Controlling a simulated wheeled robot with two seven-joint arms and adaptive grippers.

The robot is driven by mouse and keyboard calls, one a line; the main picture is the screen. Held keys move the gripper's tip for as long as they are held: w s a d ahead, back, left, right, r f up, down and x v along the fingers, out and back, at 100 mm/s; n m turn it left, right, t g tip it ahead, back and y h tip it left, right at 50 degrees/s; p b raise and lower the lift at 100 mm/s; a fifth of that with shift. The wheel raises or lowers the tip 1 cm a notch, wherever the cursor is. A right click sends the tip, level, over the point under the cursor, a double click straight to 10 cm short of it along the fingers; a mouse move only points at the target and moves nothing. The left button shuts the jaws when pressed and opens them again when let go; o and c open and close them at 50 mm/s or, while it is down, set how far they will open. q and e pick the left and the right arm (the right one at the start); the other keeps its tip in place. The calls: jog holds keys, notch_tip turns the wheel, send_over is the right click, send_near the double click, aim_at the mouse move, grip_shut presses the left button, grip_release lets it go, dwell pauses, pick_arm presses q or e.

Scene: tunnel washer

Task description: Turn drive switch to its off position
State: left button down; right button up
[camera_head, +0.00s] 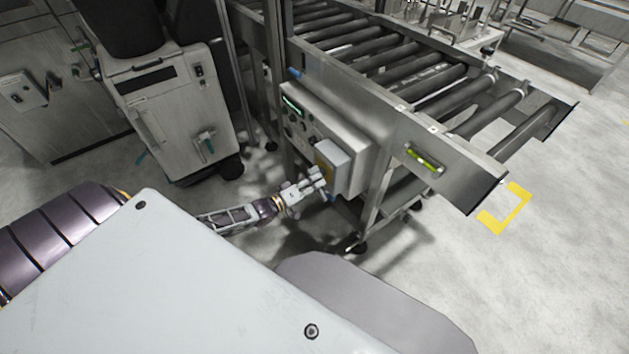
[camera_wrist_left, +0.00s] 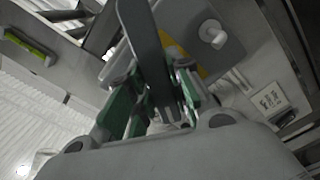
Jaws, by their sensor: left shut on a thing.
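The control box (camera_head: 325,135) is fixed to the side of the roller conveyor. A lighter grey switch housing (camera_head: 346,168) with a yellow plate (camera_head: 325,158) stands out from its lower right. My left gripper (camera_head: 318,182) is at the lower front of this housing and touches or nearly touches it. In the left wrist view, the green-padded fingers (camera_wrist_left: 152,100) are shut on a dark grey flat handle (camera_wrist_left: 148,40), which I take as the drive switch. The yellow plate (camera_wrist_left: 197,71) shows behind it. The switch's marks and exact angle are hidden. My right gripper is not in view.
The roller conveyor (camera_head: 430,85) runs above and to the right, with a green level-like part (camera_head: 425,158) on its side. A conveyor leg (camera_head: 372,210) stands close right of my gripper. A grey cabinet (camera_head: 175,105) stands to the left. The floor at right is clear.

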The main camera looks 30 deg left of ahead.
aim_at(314, 182)
pick_arm(q)
jog(key=n, duration=0.2)
jog(key=shift+r+n+p, duration=0.25)
jog(key=shift+n+p, duration=0.05)
jog(key=shift+p, duration=0.05)
jog(key=shift+s+d+r+n, duration=0.1)
jog(key=shift+r+n, duration=0.05)
jog(key=shift+n, duration=0.95)
jog(key=shift+r+n, duration=0.15)
jog(key=shift+n, duration=0.75)
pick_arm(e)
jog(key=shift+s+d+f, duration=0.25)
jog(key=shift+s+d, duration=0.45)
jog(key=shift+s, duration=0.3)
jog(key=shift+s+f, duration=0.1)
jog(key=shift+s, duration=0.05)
pick_arm(q)
jog(key=c, duration=1.3)
grip_release()
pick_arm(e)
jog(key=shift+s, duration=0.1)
pick_arm(q)
jog(key=shift+v, duration=6)
